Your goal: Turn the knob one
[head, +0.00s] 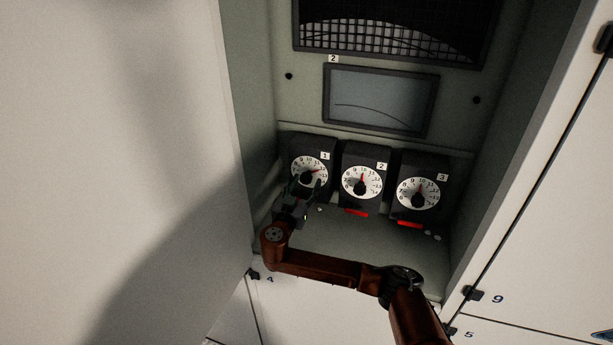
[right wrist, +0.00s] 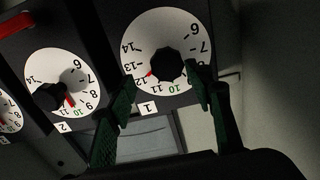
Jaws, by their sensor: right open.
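Knob one (head: 307,178) is a black knob on a white numbered dial (head: 321,165) at the left of a row, tagged 1. In the right wrist view the knob (right wrist: 168,66) stands in the middle of its dial (right wrist: 150,30), with its red pointer near the 12 and the 10 printed in green. My right gripper (head: 302,188) is open at the lower front of this knob. In the right wrist view its two green-black fingers (right wrist: 165,80) stand apart on either side of the knob's lower part; contact cannot be told. My left gripper is out of view.
Knob two (head: 361,187) and knob three (head: 418,194) stand to the right on similar dials. A grey display (head: 380,99) and a dark mesh window are above. The cabinet's side walls and a large pale panel (head: 120,120) at left bound the recess.

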